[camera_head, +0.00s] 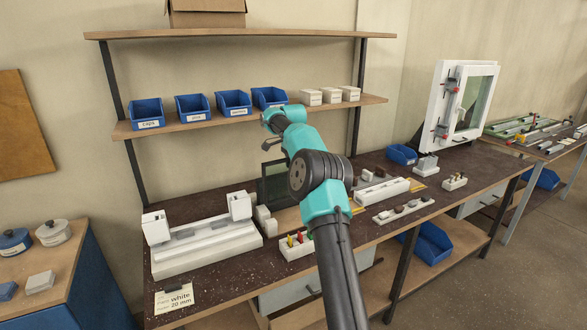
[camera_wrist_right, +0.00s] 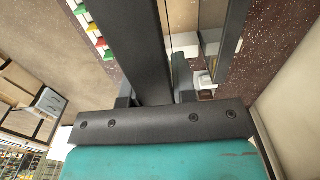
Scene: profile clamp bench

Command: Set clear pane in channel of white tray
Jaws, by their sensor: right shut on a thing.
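My right gripper shows in the right wrist view (camera_wrist_right: 156,92), shut on a dark, bar-like piece (camera_wrist_right: 145,45) that fits the edge of the clear pane. In the head view my right arm hides the fingertips. A dark-edged, see-through pane (camera_head: 275,168) stands upright beside the arm, above the bench, partly covered by it. A long white tray (camera_head: 385,194) lies right of the arm; its channel is too small to make out. My left gripper is not in view.
A long white fixture (camera_head: 208,250) with two end blocks stands at the bench's left, behind a card (camera_head: 174,298). A white holder (camera_head: 297,250) with coloured pieces is left of my arm. A rack (camera_head: 404,210) lies near the front edge. Blue bins (camera_head: 233,103) line the shelf.

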